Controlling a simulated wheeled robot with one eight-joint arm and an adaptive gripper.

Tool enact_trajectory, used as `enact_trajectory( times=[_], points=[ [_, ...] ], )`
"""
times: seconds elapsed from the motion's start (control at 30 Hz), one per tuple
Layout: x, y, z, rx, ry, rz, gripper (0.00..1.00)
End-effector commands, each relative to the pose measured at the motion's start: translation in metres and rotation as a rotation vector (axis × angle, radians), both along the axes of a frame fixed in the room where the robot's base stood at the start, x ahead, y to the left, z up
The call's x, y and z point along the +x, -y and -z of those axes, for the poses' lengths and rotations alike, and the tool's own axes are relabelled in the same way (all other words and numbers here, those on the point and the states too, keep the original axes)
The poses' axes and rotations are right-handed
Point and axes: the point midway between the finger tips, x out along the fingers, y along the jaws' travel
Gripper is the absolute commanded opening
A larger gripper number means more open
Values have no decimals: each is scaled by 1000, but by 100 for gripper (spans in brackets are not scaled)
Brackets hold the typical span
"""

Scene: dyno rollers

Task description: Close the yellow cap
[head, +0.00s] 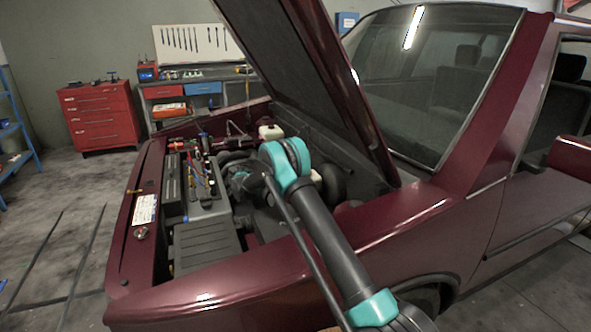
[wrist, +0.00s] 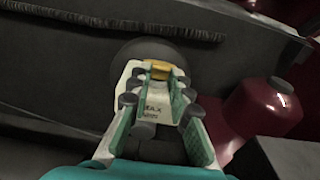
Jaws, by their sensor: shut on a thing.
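The yellow cap (wrist: 160,69) sits at the top of a white reservoir (wrist: 152,108) marked MAX in the wrist view. My gripper (wrist: 161,76) has its two green-and-grey fingers on either side of the cap, with the tips close around it. It is shut on the cap. The fingers hide parts of the cap and reservoir, so I cannot tell how the cap is seated. In the head view my arm hides the gripper and the cap.
The open hood (head: 290,65) slants above the engine bay. A dark round part (wrist: 125,55) stands close behind the reservoir. A dark red rounded part (wrist: 262,108) is at right in the wrist view. The car's fender (head: 215,285) lies under my arm.

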Motion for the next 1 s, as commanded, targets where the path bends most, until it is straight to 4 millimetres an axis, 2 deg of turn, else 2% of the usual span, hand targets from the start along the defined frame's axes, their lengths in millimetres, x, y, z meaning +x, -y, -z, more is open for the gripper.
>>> enact_trajectory(
  times=[0.2, 0.73, 0.77, 0.8, 0.9, 1.0],
  points=[
    [-1, 0, 8, 5, -2, 2, 0],
    [-1, 0, 9, 6, -2, 4, 0],
    [-1, 0, 9, 6, -2, 4, 22],
    [-1, 0, 9, 6, -2, 4, 27],
    [-1, 0, 9, 5, -2, 3, 40],
    [-1, 0, 8, 4, -1, 2, 40]
  ],
)
